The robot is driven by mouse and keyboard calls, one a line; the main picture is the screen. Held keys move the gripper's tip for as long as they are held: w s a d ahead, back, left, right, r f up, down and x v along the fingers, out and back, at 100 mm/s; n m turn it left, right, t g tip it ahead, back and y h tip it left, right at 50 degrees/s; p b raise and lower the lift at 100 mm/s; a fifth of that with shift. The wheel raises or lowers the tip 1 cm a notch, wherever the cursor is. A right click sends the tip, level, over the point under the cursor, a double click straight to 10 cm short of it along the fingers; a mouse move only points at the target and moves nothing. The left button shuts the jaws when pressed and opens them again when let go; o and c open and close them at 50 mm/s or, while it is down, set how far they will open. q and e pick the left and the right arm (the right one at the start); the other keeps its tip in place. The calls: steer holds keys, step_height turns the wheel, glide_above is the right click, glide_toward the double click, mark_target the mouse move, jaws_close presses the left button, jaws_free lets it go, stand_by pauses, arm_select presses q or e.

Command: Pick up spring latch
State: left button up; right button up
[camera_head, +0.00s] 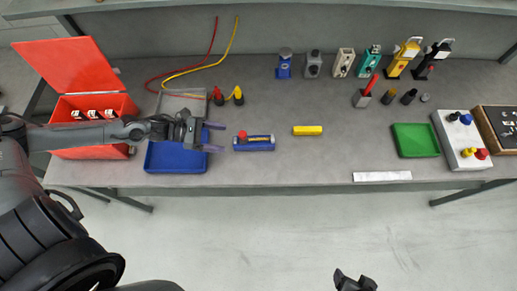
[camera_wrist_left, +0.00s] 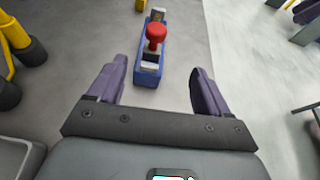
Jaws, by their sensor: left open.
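The spring latch, which I take to be the blue block with a red knob (camera_head: 253,145), lies on the grey bench just right of the blue tray. In the left wrist view its blue body (camera_wrist_left: 147,74) lies ahead, between the lines of the two fingers and nearer the left one. My left gripper (camera_head: 215,137) is open and empty, over the right edge of the blue tray, with its fingers pointing right toward the latch and a short gap between. My right gripper (camera_head: 354,281) shows only in part at the bottom edge, far from the latch.
A yellow block (camera_head: 307,131) lies right of the latch. The blue tray (camera_head: 165,163) is under my left gripper, with an open red box (camera_head: 75,153) to its left. Red and yellow probes (camera_head: 237,97) stand behind. A green tray (camera_head: 414,140) is farther right. The bench between is clear.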

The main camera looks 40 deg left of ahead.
mark_target(247, 140)
arm_select(q)
steer(key=shift+w+a+f+b, duration=0.35)
steer(key=shift+a+f, duration=0.05)
steer(key=shift+f, duration=0.1)
steer(key=shift+w+m, duration=0.2)
steer(key=shift+m, duration=0.1)
steer(key=shift+w+d+f+b, duration=0.15)
steer(key=shift+w+d+b, duration=0.15)
steer(key=shift+b, duration=0.1)
steer(key=x, duration=0.4)
steer(key=shift+w+d+b, duration=0.1)
steer(key=shift+d+b, duration=0.1)
steer(key=shift+b, duration=0.15)
steer(key=shift+w+d+f, duration=0.2)
steer(key=shift+w+d, duration=0.1)
steer(key=shift+d, duration=0.15)
steer(key=shift+x, duration=2.2)
arm_select(e)
steer(key=f, duration=0.3)
steer(key=shift+w+d, duration=0.2)
steer(key=shift+d, duration=0.2)
